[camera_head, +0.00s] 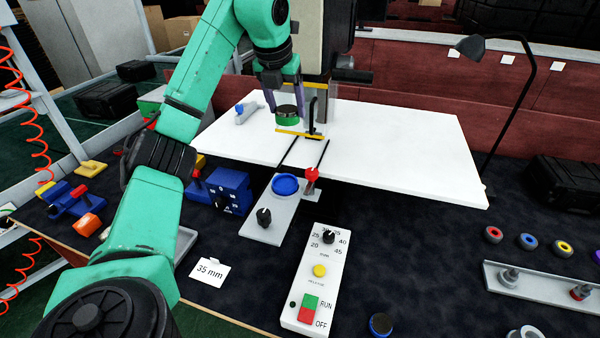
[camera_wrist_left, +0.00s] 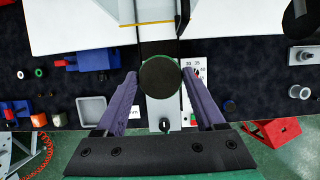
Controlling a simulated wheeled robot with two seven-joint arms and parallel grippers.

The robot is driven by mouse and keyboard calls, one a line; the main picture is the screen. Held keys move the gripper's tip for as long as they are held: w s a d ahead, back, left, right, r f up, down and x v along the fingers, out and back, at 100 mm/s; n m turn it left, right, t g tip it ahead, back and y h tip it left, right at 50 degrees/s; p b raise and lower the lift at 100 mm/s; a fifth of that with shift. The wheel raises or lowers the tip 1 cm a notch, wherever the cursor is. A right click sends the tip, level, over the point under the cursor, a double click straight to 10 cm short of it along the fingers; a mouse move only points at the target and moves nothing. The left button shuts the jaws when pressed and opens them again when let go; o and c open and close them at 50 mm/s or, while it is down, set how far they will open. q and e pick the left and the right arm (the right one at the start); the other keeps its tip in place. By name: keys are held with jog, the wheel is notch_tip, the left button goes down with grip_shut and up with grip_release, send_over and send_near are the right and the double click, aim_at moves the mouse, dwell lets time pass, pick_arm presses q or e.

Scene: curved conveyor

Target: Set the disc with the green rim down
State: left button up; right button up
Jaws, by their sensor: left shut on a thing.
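The disc with the green rim (camera_head: 288,118) has a dark top and hangs between the fingers of my left gripper (camera_head: 286,100), which is shut on it. In the head view it appears over the near part of the white table (camera_head: 400,140), by a yellow bar and a black post. In the left wrist view the disc (camera_wrist_left: 161,82) sits between the two purple fingertips (camera_wrist_left: 161,78) and covers part of the grey plate (camera_wrist_left: 163,108). I cannot tell its exact height. My right gripper is not in view.
A grey plate (camera_head: 254,228) bears a blue round seat (camera_head: 285,185) and a black knob (camera_head: 263,217); a red-topped post (camera_head: 311,177) stands beside it. A white control panel (camera_head: 309,300) lies nearer. Several coloured rings lie at right. A black lamp (camera_head: 530,80) stands behind.

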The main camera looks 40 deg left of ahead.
pick_arm(q)
jog(key=f, duration=0.4)
jog(key=s+f, duration=0.1)
jog(key=f, duration=0.4)
jog(key=s+f, duration=0.1)
jog(key=f, duration=0.4)
jog(key=shift+s+b, duration=0.15)
jog(key=shift+b, duration=0.2)
notch_tip(320, 180, down, 4)
jog(key=shift+s+r, duration=0.1)
jog(key=shift+s, duration=0.05)
jog(key=shift+f, duration=0.2)
jog(key=o, duration=1.4)
jog(key=shift+f, duration=0.1)
jog(key=shift+o, duration=0.2)
jog(key=v, duration=1.2)
jog(key=shift+b, duration=0.4)
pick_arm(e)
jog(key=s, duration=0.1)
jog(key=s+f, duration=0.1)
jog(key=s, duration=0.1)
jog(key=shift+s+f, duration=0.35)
